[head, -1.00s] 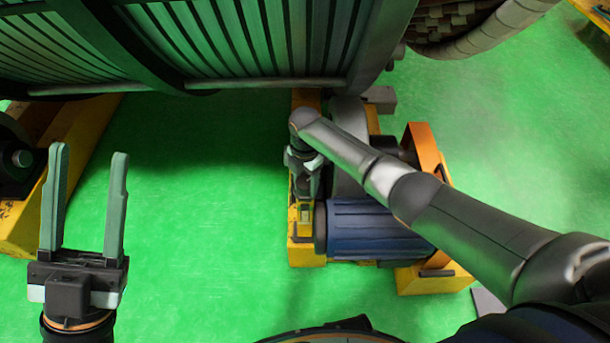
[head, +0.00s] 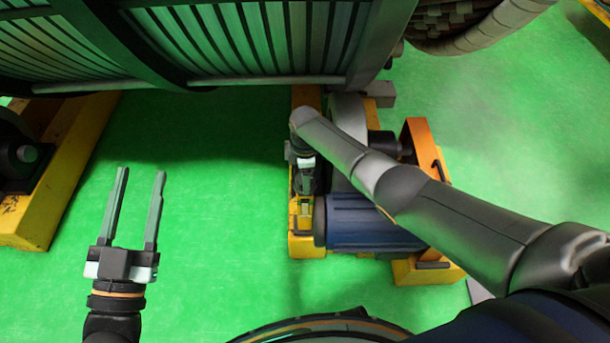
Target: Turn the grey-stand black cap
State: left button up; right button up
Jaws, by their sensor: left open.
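My left gripper (head: 141,172) is open and empty over the green floor at the left, its two fingers pointing away from me. My right arm reaches in from the right, and its gripper (head: 303,205) points down over the yellow base of the motor unit. Its fingertips are too small and dark to read. A grey curved housing (head: 347,112) stands on that base, partly hidden by my right arm. A dark cylindrical part (head: 385,142) sits beside the housing. I cannot tell whether this is the grey-stand black cap. My left gripper is well apart from it.
A blue ribbed motor (head: 365,222) lies beside my right gripper, with an orange bracket (head: 418,140) at its right. The large ribbed stator (head: 250,45) spans the top. A black bearing block (head: 22,150) sits on a yellow beam (head: 75,140) at left. Green floor between is clear.

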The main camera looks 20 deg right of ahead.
dwell(0.5)
jog(key=o, duration=1.4)
jog(key=shift+r, duration=0.15)
